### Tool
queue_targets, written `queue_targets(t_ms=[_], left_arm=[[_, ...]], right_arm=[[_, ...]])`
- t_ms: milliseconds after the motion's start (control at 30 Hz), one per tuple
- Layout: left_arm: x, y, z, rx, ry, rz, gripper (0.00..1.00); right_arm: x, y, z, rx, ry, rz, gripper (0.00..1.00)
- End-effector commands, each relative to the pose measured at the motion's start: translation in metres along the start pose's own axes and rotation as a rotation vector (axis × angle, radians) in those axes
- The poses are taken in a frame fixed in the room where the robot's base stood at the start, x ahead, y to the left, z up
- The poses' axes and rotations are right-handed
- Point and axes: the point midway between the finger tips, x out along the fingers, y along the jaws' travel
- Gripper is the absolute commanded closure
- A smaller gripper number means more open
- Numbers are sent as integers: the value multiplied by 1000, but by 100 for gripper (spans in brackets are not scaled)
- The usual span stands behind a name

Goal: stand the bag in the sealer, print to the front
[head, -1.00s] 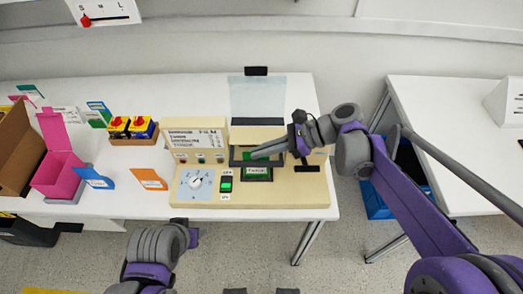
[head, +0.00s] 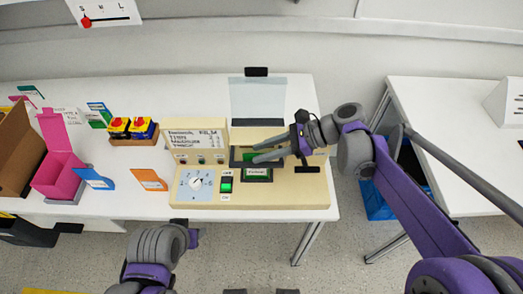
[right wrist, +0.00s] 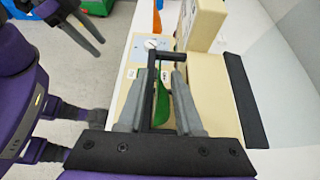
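The sealer (head: 300,199) is a beige machine on the white table, with a dial (head: 196,183), a green-lit switch (head: 226,184) and a dark frame. The green bag (head: 257,174) stands in that frame, its pale print facing front in the head view. My right gripper (head: 255,152) is just above and around the bag's top. Its fingers are apart, with the bag (right wrist: 184,107) between them in the right wrist view, where they partly hide it. My left gripper (right wrist: 86,32) is away from the sealer, its fingers apart; its tips are hidden in the head view.
A clear upright panel (head: 258,98) stands behind the sealer. A pink box (head: 60,175), a brown box (head: 20,150), a tray of red-yellow switches (head: 133,138) and cards stand to the left. A blue bin (head: 377,200) is on the floor at right.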

Motion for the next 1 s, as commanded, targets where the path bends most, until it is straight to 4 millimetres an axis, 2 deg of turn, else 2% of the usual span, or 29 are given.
queue_targets(t_ms=[300, 500, 700, 1000], left_arm=[[-1, 0, -1, 0, 1, 0, 50], [-2, 0, -1, 0, 1, 0, 50], [-2, 0, -1, 0, 1, 0, 50], [-2, 0, -1, 0, 1, 0, 50]], right_arm=[[-67, -1, -1, 3, 1, -5, 66], [-100, 0, -1, 2, 1, -3, 66], [-113, 0, -1, 0, 0, -1, 66], [-114, 0, -1, 0, 0, 0, 66]])
